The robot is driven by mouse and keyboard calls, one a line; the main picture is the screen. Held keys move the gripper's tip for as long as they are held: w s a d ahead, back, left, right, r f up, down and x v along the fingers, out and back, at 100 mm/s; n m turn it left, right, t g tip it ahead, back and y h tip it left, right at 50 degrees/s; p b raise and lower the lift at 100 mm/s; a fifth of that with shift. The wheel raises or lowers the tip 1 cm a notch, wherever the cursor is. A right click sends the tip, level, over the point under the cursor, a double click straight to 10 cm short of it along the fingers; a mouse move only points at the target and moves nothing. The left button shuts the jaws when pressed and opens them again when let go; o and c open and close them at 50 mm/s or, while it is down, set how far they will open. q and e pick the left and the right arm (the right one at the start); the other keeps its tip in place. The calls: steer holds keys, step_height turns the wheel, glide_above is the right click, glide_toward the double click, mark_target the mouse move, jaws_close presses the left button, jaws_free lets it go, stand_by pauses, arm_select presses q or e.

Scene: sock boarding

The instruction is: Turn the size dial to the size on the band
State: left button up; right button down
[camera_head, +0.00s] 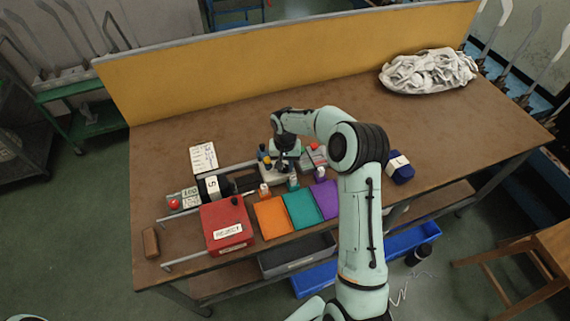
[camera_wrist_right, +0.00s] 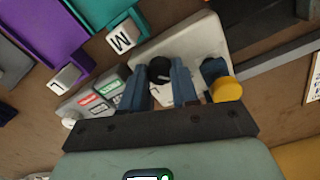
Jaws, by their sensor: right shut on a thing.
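My right gripper (camera_head: 284,166) reaches down over a pale dial plate (camera_head: 272,178) near the middle of the table. In the right wrist view, its two blue-grey fingers (camera_wrist_right: 168,88) are closed on a black round size dial (camera_wrist_right: 159,69) on the plate (camera_wrist_right: 198,50). Fingers hide part of the dial, and its setting cannot be read. A dark rolled sock with a white band (camera_head: 212,186) lies left of the plate; the band's mark looks like an S. My left gripper is not in view.
A yellow knob (camera_wrist_right: 227,89) stands close beside the fingers. Orange (camera_head: 272,217), teal (camera_head: 304,209) and purple (camera_head: 326,197) trays lie in front, beside a red REJECT box (camera_head: 227,225). A navy banded bundle (camera_head: 400,168) is right of my arm. White cloths (camera_head: 428,70) lie far right.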

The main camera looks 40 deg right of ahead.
mark_target(285, 166)
stand_by(0.3)
steer(key=c, duration=0.8)
jaws_free()
steer(key=shift+c, duration=0.2)
step_height(285, 166, up, 14)
steer(key=shift+f+p, duration=0.25)
steer(key=shift+p, duration=0.05)
